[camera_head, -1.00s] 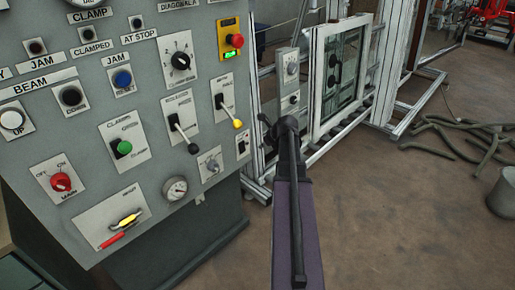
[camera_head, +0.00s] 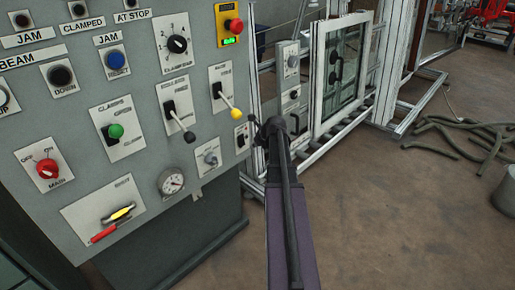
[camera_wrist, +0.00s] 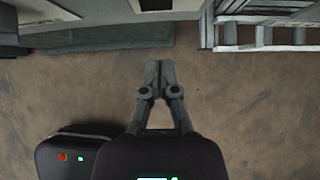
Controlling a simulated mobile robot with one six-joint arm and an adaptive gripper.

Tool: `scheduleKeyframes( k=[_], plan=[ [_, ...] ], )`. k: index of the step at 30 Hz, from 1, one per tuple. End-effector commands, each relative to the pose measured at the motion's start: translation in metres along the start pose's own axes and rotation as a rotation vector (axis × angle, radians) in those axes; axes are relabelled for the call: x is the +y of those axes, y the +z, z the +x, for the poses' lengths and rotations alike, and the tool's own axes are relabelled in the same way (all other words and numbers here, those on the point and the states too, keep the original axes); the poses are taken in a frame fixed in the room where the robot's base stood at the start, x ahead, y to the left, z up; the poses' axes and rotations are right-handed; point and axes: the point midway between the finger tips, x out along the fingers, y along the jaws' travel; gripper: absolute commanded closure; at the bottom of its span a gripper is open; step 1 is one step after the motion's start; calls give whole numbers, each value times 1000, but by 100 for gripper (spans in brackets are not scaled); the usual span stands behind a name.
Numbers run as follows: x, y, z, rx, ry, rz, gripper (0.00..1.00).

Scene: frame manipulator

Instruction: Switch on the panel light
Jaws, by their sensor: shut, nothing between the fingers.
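The grey control panel (camera_head: 140,150) fills the left of the head view, with several buttons, knobs and levers. Near its right edge is a small white plate with a dark switch (camera_head: 241,139); its label is too small to read, so I cannot confirm it is the light switch. My gripper (camera_head: 257,126) is just right of this plate in the head view, seen from behind; contact cannot be told. In the wrist view my gripper (camera_wrist: 158,66) has its fingers together and empty, over the floor and below the panel's lower edge.
A yellow-tipped lever (camera_head: 235,113) and a black-tipped lever (camera_head: 189,136) stick out from the panel. A red main knob (camera_head: 47,168) and a gauge (camera_head: 171,181) are lower. A metal frame with a window (camera_head: 342,70) stands behind. Hoses (camera_head: 470,135) lie on open floor at right.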

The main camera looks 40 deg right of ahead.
Motion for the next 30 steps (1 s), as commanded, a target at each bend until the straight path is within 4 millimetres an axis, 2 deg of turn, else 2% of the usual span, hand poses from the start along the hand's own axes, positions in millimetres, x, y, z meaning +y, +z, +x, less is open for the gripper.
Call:
scheduleKeyframes(
  k=[1,4,6,12,30],
  plan=[
    [-1,-2,9,0,0,0,100],
    [0,-2,18,0,0,0,100],
    [-1,9,23,0,1,-1,100],
    [-1,23,36,-1,0,0,100],
    [-1,28,41,-2,-1,2,100]
  ],
)
